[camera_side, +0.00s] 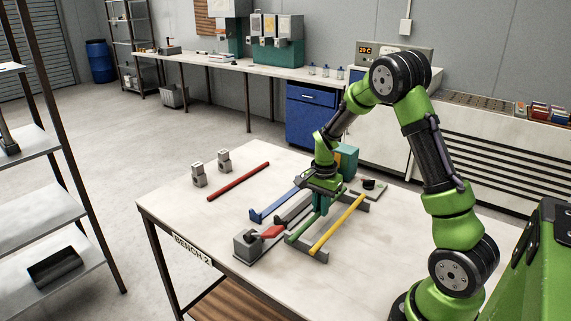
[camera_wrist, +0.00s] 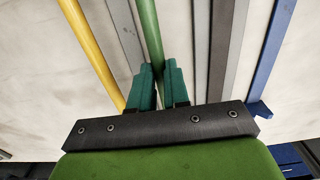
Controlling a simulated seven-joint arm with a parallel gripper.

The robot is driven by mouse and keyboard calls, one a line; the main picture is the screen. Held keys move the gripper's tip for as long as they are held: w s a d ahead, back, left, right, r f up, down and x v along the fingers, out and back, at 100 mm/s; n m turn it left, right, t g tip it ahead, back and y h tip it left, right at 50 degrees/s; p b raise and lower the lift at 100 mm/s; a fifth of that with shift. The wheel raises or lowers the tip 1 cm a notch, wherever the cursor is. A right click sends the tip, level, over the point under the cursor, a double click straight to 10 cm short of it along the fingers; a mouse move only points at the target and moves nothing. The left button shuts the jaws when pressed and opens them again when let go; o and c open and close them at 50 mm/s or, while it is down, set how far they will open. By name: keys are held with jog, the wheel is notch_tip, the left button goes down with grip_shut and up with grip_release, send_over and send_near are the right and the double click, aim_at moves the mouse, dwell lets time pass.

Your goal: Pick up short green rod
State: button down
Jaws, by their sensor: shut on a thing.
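The green rod (camera_side: 302,230) lies beside the longer yellow rod (camera_side: 337,225) on the bench, over the grey bars of a low rack (camera_side: 312,251). My gripper (camera_side: 322,207) points down over the rod, its teal fingers around it. In the wrist view the green rod (camera_wrist: 149,35) runs in between the two teal fingertips (camera_wrist: 158,75), and my gripper is shut on it. I cannot tell whether the rod is clear of the rack.
A blue bar (camera_side: 275,208) and a grey fixture with a red handle (camera_side: 268,233) are close on the left. A red rod (camera_side: 238,181) and two grey blocks (camera_side: 211,167) lie farther left. The front left of the bench (camera_side: 190,220) is bare.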

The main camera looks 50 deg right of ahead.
dwell(0.3)
jog(key=shift+r, duration=0.6)
jog(key=r, duration=0.1)
jog(key=s+r, duration=0.1)
jog(key=shift+a+r, duration=0.3)
jog(key=s+a+r, duration=0.1)
jog(key=s+a, duration=0.5)
jog(key=s, duration=0.7)
send_over(319, 211)
jog(key=shift+r, duration=0.45)
jog(key=w+r, duration=0.3)
jog(key=w, duration=0.4)
jog(key=shift+w+d+r, duration=0.15)
jog(key=shift+d, duration=0.1)
